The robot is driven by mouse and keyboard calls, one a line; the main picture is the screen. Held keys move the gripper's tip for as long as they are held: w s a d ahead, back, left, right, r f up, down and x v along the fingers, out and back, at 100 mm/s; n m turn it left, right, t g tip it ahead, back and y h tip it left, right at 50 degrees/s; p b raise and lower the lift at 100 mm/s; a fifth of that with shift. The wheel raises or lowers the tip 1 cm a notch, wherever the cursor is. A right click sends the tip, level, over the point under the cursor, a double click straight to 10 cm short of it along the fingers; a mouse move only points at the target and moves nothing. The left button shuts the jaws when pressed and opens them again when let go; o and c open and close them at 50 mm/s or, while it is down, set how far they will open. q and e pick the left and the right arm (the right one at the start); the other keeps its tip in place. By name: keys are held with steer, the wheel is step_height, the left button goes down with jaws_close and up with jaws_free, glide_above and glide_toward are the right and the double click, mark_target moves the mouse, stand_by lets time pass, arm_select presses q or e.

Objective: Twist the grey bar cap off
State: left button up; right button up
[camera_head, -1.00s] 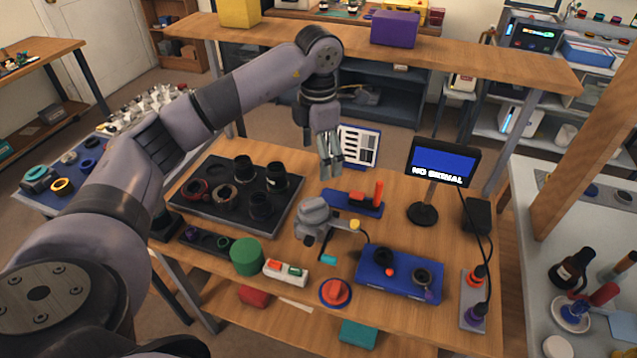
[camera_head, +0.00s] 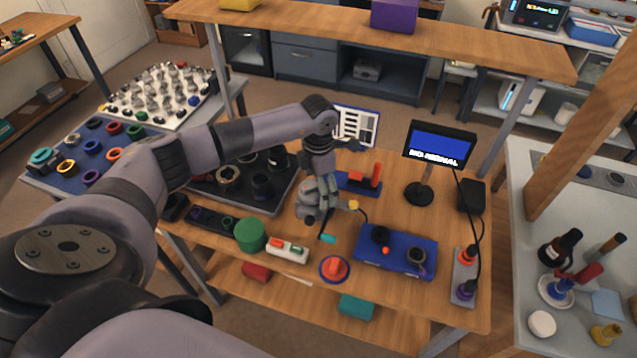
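A grey rounded piece (camera_head: 308,211) stands on the wooden bench (camera_head: 300,269), near its middle. I cannot make out a bar on it or tell surely that it is the grey bar cap. My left gripper (camera_head: 323,190) points down right at this piece and covers part of it. Its fingers blend with the grey, so I cannot tell whether they touch it or how far apart they are. My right gripper is not in view.
Near the gripper are a monitor (camera_head: 441,143) on a stand, a blue fixture with a red handle (camera_head: 376,172), a blue box (camera_head: 396,262) with dark rings, and a green cylinder (camera_head: 250,236).

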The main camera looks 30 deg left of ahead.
arm_select(q)
steer(key=c, duration=1.2)
steer(key=shift+w+a+n, duration=0.1)
steer(key=shift+a+n, duration=0.05)
steer(key=shift+n, duration=1.25)
steer(key=shift+a+n+p, duration=0.15)
steer(key=shift+n+p, duration=0.2)
steer(key=shift+n, duration=0.95)
steer(key=shift+a+n, duration=0.1)
steer(key=shift+n, duration=0.5)
steer(key=shift+a+n+p, duration=0.1)
steer(key=shift+n+p, duration=0.2)
steer(key=shift+n, duration=0.4)
